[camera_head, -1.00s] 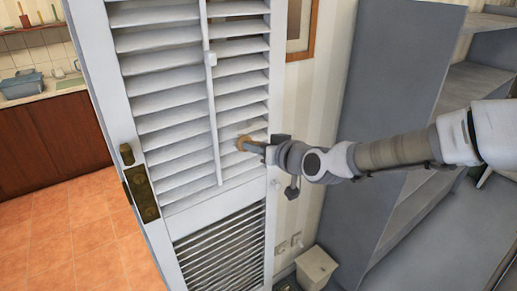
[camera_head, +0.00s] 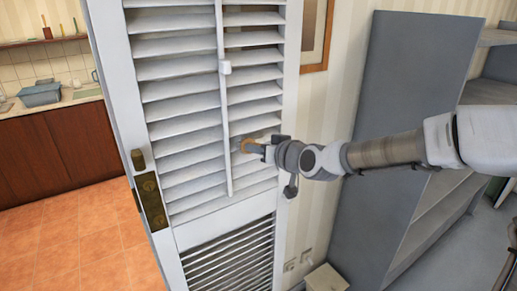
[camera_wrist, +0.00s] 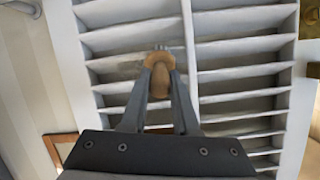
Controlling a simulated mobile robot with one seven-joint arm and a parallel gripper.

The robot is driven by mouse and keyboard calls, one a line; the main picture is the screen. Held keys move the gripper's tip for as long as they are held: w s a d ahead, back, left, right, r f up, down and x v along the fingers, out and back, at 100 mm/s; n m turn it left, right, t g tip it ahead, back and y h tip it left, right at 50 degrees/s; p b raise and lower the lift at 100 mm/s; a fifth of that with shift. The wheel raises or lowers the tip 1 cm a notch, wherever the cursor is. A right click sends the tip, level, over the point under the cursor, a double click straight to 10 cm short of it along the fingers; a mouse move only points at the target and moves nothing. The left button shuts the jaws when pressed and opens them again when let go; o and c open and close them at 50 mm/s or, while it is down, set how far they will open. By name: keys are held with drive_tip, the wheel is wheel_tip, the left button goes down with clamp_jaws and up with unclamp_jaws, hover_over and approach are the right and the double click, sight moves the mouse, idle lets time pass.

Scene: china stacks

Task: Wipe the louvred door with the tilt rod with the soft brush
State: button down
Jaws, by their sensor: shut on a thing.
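The white louvred door (camera_head: 180,96) fills the left middle of the head view, with its tilt rod (camera_head: 224,130) running upright down the slats. The door also shows in the wrist view (camera_wrist: 240,78), where the tilt rod (camera_wrist: 189,40) stands beyond the brush. My gripper (camera_head: 258,147) is at the lower slats, right of the rod. In the wrist view my gripper (camera_wrist: 158,88) is shut on the tan wooden handle of the soft brush (camera_wrist: 159,66). The brush (camera_head: 247,145) is at the slats in the head view. Its bristles are mostly hidden, and I cannot tell whether they touch.
A grey shelf unit (camera_head: 400,100) stands to the right, close to my arm. A bin (camera_head: 326,279) sits on the floor below. A framed picture (camera_head: 317,35) hangs on the wall behind the door. A brass lock (camera_head: 150,200) is on the door's left edge. Tiled floor lies left.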

drive_tip(key=shift+w+a+b, duration=0.45)
drive_tip(key=shift+w, duration=0.25)
idle(0.3)
drive_tip(key=shift+w+d+p, duration=1.8)
drive_tip(key=shift+w+d, duration=1.2)
drive_tip(key=shift+d, duration=1.4)
drive_tip(key=shift+s+a+b, duration=0.45)
drive_tip(key=shift+s+a, duration=0.55)
drive_tip(key=shift+a, duration=0.5)
drive_tip(key=shift+s+a+b, duration=0.4)
drive_tip(key=shift+s+a, duration=0.65)
drive_tip(key=shift+a, duration=0.4)
drive_tip(key=shift+s+a+b, duration=0.45)
drive_tip(key=shift+s+a, duration=0.55)
drive_tip(key=shift+a, duration=0.5)
drive_tip(key=shift+s+d+p, duration=0.55)
drive_tip(key=shift+s+p, duration=0.1)
drive_tip(key=shift+s, duration=0.15)
drive_tip(key=shift+s+d+p, duration=0.6)
drive_tip(key=shift+s+p, duration=0.1)
drive_tip(key=shift+s, duration=0.15)
drive_tip(key=shift+s+d+p, duration=0.55)
drive_tip(key=shift+s+p, duration=0.1)
drive_tip(key=shift+s, duration=0.15)
